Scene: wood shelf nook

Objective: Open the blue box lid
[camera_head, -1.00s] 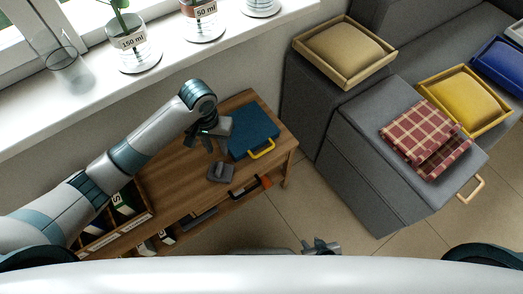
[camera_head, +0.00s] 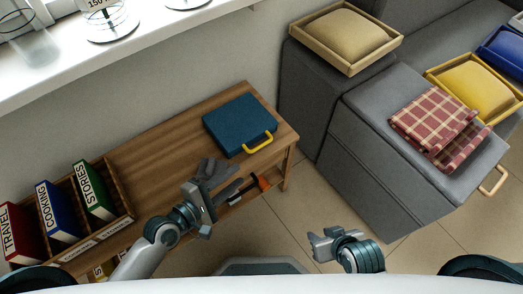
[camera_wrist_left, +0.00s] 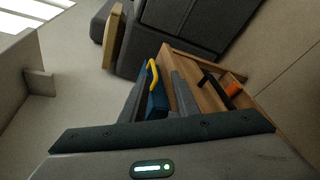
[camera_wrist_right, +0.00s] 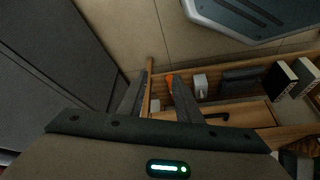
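The blue box (camera_head: 232,118) sits on the wooden table with its lid shut. Its yellow handle (camera_head: 262,144) faces the front right. My left gripper (camera_head: 226,180) is open and empty, in front of the box and apart from it, near the table's front edge. In the left wrist view the box (camera_wrist_left: 157,102) and yellow handle (camera_wrist_left: 152,75) show beyond and between the spread fingers. My right gripper (camera_head: 314,244) is open and empty over the floor, right of the table. In the right wrist view its fingers (camera_wrist_right: 157,97) are apart.
The wooden table (camera_head: 165,135) has a book rack (camera_head: 115,222) at its left end. An orange-handled item (camera_head: 263,183) lies on the shelf below. A grey sofa (camera_head: 345,165) with a checked cloth (camera_head: 435,125) stands right. The table left of the box looks mostly clear.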

